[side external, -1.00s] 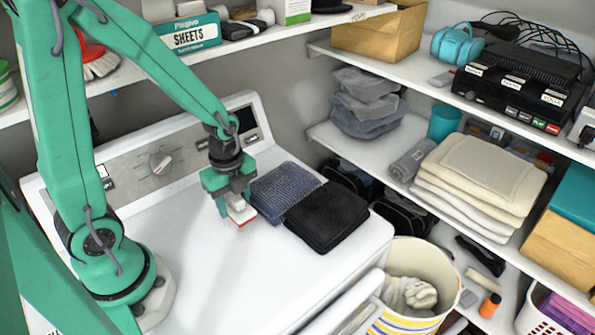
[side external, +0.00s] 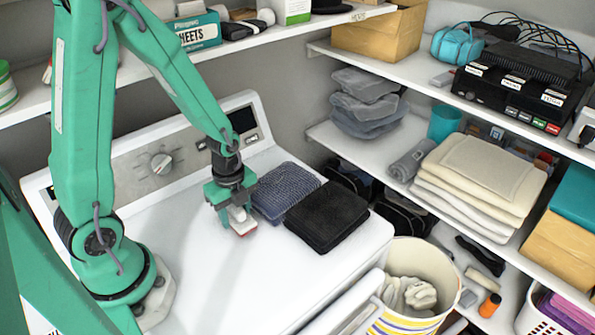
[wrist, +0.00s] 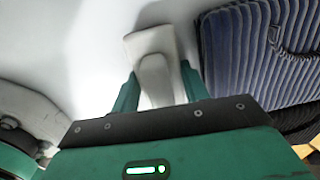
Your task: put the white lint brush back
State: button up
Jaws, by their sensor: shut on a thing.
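The white lint brush (side external: 241,221) is between the fingers of my gripper (side external: 233,208), just above or at the white washer top; I cannot tell if it touches. A little red shows at its lower end in the side view. In the wrist view the brush (wrist: 157,72) points away from my gripper (wrist: 157,95), its wide pale end farthest out, with a green finger on each side. My gripper is shut on it. A folded blue ribbed cloth (side external: 284,190) lies close to the right of my gripper, and it also shows in the wrist view (wrist: 250,55).
A folded black cloth (side external: 327,216) lies beside the blue one. The washer top (side external: 250,285) is clear toward the front and left. A shelf (side external: 260,35) with boxes runs above the back. A striped bin (side external: 412,255) stands at the front right.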

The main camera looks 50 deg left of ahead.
jog(key=shift+f, duration=0.15)
jog(key=o, duration=0.7)
jog(key=shift+c, duration=0.2)
jog(key=shift+r, duration=6.15)
jog(key=r+n, duration=0.1)
notch_tip(320, 180, up, 10)
jog(key=n+t, duration=0.5)
jog(key=n, duration=0.8)
send_over(234, 206)
jog(key=s+d, duration=0.3)
jog(key=s, duration=0.1)
jog(key=n, duration=0.2)
jog(key=s+r+n, duration=0.1)
jog(key=n, duration=0.1)
jog(key=shift+d+r+t, duration=0.1)
jog(key=shift+r+t, duration=0.1)
jog(key=shift+t, duration=0.1)
